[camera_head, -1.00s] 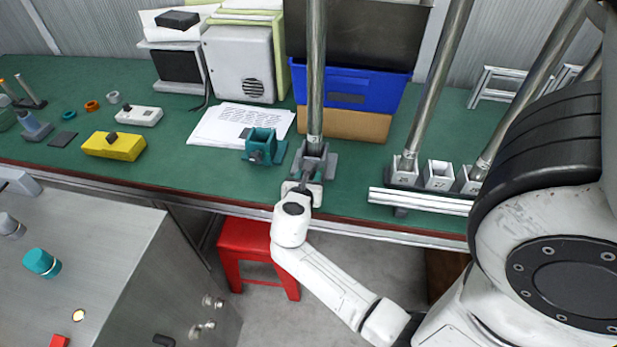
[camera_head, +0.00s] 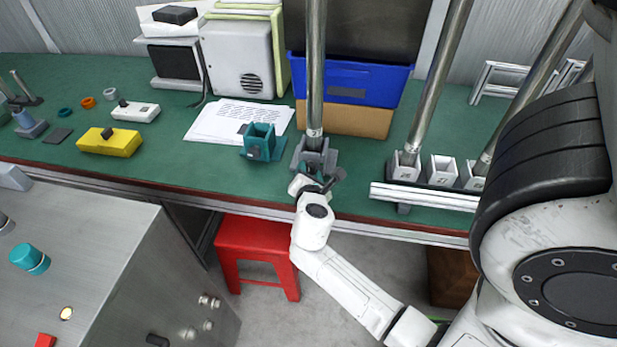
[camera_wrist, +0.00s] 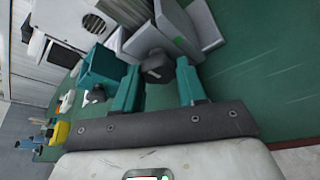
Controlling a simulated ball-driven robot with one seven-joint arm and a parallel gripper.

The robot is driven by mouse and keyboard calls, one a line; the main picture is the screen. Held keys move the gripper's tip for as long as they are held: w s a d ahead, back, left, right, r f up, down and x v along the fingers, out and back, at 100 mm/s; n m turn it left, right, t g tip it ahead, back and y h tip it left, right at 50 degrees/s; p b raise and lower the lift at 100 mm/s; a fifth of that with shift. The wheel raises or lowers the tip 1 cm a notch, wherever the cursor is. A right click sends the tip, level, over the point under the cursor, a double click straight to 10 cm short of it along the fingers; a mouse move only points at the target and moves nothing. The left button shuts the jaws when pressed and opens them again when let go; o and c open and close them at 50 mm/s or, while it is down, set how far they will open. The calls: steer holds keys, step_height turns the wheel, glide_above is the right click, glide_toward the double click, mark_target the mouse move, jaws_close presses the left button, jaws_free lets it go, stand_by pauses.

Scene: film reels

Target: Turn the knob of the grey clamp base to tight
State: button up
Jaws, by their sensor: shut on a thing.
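The grey clamp base (camera_head: 299,158) stands near the bench's front edge, with a tall steel post (camera_head: 316,70) upright in it. In the wrist view the clamp base (camera_wrist: 158,32) is at the top centre, tilted by the camera's roll. Its dark knob (camera_wrist: 157,70) sits between the two teal fingers of my gripper (camera_wrist: 160,86). My gripper is shut on the knob. In the head view my gripper (camera_head: 322,183) is at the front of the base, and my wrist hides the knob. I cannot read the knob's setting.
A teal clamp base (camera_head: 259,140) stands close on the left, by a paper sheet (camera_head: 225,122). A blue bin (camera_head: 352,82) is behind. A white rail (camera_head: 424,197) and more clamp bases with posts are on the right. A red stool (camera_head: 255,248) is below the edge.

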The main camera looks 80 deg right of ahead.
steer(key=m+t+b, duration=0.1)
steer(key=b, duration=0.1)
steer(key=f+m+b, duration=0.1)
steer(key=b, duration=0.1)
steer(key=shift+s+m+t+b, duration=0.1)
steer(key=shift+m+t+b, duration=0.2)
steer(key=shift+t+b, duration=0.1)
steer(key=m+h+b, duration=0.1)
steer(key=m+b, duration=0.1)
steer(key=b, duration=0.2)
steer(key=shift+t, duration=0.4)
steer(key=m+b, duration=0.2)
steer(key=b, duration=0.1)
steer(key=shift+t+h+b, duration=0.3)
steer(key=shift+r+m+t+b, duration=0.25)
steer(key=shift+m+b, duration=0.35)
steer(key=shift+b, duration=0.6)
steer(key=o, duration=1.1)
steer(key=shift+r, duration=0.1)
steer(key=shift+c, duration=0.2)
